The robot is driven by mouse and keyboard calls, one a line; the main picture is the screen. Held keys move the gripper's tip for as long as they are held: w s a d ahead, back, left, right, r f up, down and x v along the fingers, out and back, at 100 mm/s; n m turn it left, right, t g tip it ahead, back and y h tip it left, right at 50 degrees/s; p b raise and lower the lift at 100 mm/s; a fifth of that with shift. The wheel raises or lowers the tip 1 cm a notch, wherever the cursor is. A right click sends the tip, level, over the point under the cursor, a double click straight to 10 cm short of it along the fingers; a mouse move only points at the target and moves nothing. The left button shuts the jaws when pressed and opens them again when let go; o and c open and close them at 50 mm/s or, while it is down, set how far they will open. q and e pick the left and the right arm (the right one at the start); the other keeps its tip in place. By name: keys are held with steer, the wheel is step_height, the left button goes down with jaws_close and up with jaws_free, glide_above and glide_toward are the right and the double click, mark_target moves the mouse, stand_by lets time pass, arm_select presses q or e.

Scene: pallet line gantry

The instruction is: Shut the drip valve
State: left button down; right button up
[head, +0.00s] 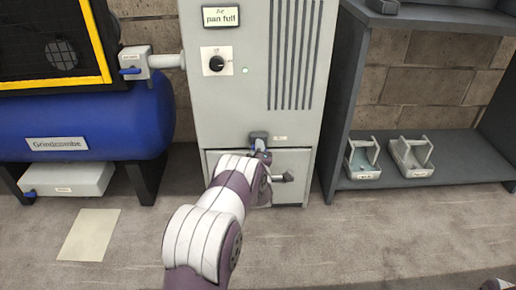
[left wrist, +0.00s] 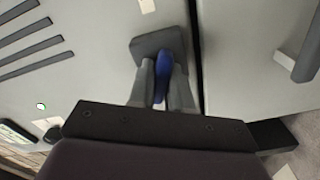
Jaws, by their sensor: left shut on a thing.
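The valve in my grip has a dark grey block body (head: 258,136) on the front of the grey cabinet, just above the lower door. I take it for the drip valve; its small label is too small to read. Its blue lever (left wrist: 164,72) shows in the left wrist view, pointing from the grey mount toward my palm. My left gripper (head: 262,154) is shut on this lever, one finger on each side. In the left wrist view the fingers (left wrist: 163,84) hide part of it.
The grey cabinet (head: 230,105) has a "pan full" display (head: 221,17), a black knob (head: 216,63) and a door handle (head: 284,177) beside my gripper. A blue tank (head: 90,115) stands left. A dark shelf (head: 430,175) at right holds two trays. Floor in front is mostly clear.

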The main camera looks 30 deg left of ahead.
arm_select(q)
steer(key=n, duration=0.4)
steer(key=shift+f+n, duration=0.2)
steer(key=shift+n, duration=0.2)
stand_by(0.4)
steer(key=c, duration=1.1)
jaws_free()
steer(key=shift+s+r, duration=0.1)
steer(key=shift+s, duration=0.05)
steer(key=p+v, duration=0.7)
steer(key=v, duration=0.5)
steer(key=shift+s+d, duration=0.1)
steer(key=shift+s, duration=0.2)
